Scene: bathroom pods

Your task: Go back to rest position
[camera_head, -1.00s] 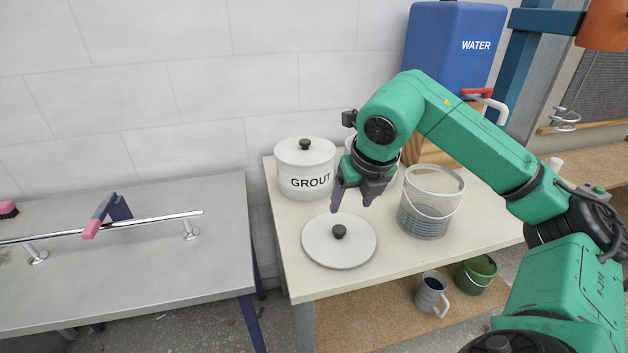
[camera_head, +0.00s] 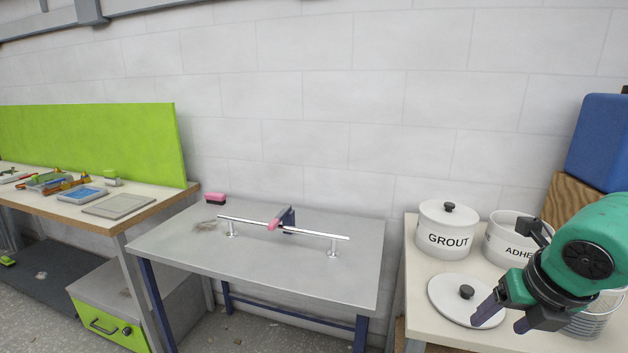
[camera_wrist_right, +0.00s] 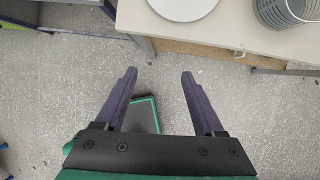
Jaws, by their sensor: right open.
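My right gripper (camera_head: 503,312) is at the lower right of the head view, in front of the cream table that bears the pots. Its two dark purple fingers are spread and empty. My left gripper is not in view.
A grey table (camera_head: 200,255) with a chrome rail (camera_head: 310,233) stands at the middle. A bench with a green panel (camera_head: 90,143) is left.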

